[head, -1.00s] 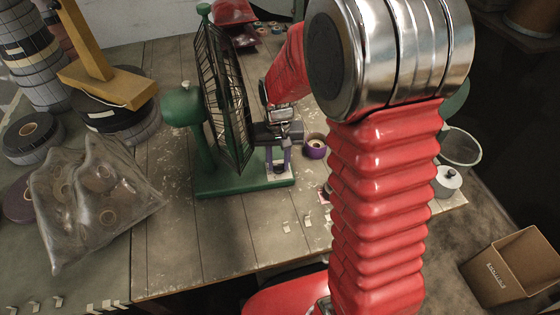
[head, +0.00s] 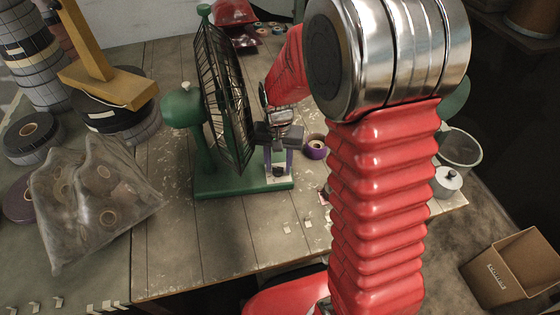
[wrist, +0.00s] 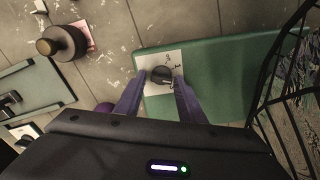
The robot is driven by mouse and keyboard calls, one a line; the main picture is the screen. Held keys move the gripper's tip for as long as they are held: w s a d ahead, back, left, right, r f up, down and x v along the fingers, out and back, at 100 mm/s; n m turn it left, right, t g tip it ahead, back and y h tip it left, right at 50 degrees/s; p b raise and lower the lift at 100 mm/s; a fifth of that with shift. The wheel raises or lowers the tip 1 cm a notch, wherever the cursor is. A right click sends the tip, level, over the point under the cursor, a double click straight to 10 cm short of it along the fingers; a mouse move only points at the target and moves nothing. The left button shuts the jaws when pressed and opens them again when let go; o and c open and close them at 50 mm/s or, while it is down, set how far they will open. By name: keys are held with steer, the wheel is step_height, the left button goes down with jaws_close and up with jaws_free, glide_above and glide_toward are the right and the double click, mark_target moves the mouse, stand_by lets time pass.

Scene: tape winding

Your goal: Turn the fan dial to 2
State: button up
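The green fan with a dark wire cage (head: 225,95) stands on a green base (head: 225,188) on the workbench. In the wrist view, the black fan dial (wrist: 161,76) sits on a white label plate (wrist: 158,88) at the edge of the green base (wrist: 215,75). Its printed marks are too small to read surely. My gripper (wrist: 156,90) is open, with one purple finger on each side of the dial in the picture. No contact with the dial shows.
The fan cage (wrist: 290,90) is close to the right of my gripper in the wrist view. A purple tape roll (head: 315,148) lies right of the fan. A clear bag of rolls (head: 95,200) lies at left. Bare bench (head: 200,240) lies in front of the base.

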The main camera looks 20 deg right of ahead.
steer(key=shift+o, duration=1.1)
steer(key=shift+w+r, duration=0.1)
steer(key=shift+r, duration=0.05)
steer(key=shift+r, duration=0.1)
